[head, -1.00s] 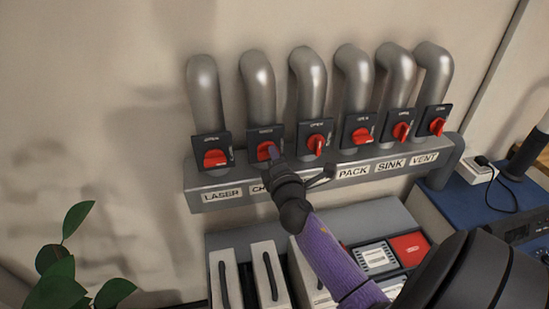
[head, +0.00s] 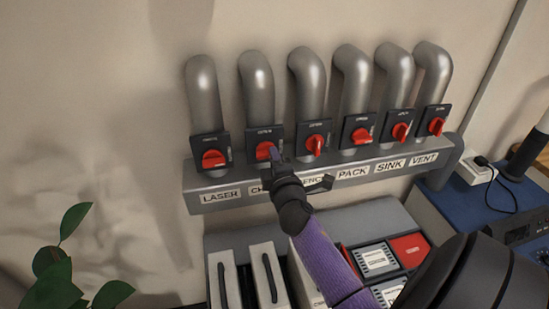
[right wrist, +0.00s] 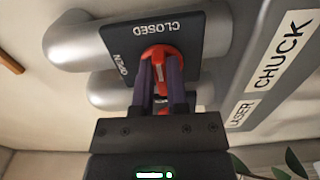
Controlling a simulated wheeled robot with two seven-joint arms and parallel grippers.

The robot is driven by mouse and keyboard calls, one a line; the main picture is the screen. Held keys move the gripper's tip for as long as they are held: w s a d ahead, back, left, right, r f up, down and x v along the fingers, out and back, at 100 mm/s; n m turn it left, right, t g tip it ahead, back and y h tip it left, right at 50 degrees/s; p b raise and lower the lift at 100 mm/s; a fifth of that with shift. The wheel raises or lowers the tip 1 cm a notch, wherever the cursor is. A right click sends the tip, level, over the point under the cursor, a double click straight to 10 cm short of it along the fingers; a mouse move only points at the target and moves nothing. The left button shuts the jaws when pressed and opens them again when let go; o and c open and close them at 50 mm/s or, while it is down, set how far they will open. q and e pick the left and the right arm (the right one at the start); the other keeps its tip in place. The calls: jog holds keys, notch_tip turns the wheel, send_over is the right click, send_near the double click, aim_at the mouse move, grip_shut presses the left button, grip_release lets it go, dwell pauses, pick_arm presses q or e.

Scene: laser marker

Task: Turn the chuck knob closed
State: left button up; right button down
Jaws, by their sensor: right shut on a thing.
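The chuck knob (head: 264,150) is the red knob on the second black plate from the left, above the CHUCK label, which my gripper partly covers in the head view. My right gripper (head: 275,154) is at this knob. In the right wrist view its two fingers (right wrist: 161,84) are shut on the red knob (right wrist: 160,53), one on each side. The plate (right wrist: 188,33) there reads CLOSED at the top and OPEN at the left. The fingers hide much of the knob, so its exact angle is hard to tell. My left gripper is not in view.
The LASER knob (head: 214,158) is close on the left, and another red knob (head: 316,144) is close on the right. Grey pipes (head: 256,85) rise above the plates. A grey labelled rail (head: 225,188) runs below. A plant (head: 70,270) stands at the lower left.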

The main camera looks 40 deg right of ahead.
jog(key=c, duration=0.6)
grip_release()
jog(key=shift+c, duration=0.2)
jog(key=shift+s, duration=0.1)
jog(key=v, duration=0.9)
jog(key=shift+s+a, duration=0.2)
jog(key=shift+s, duration=0.15)
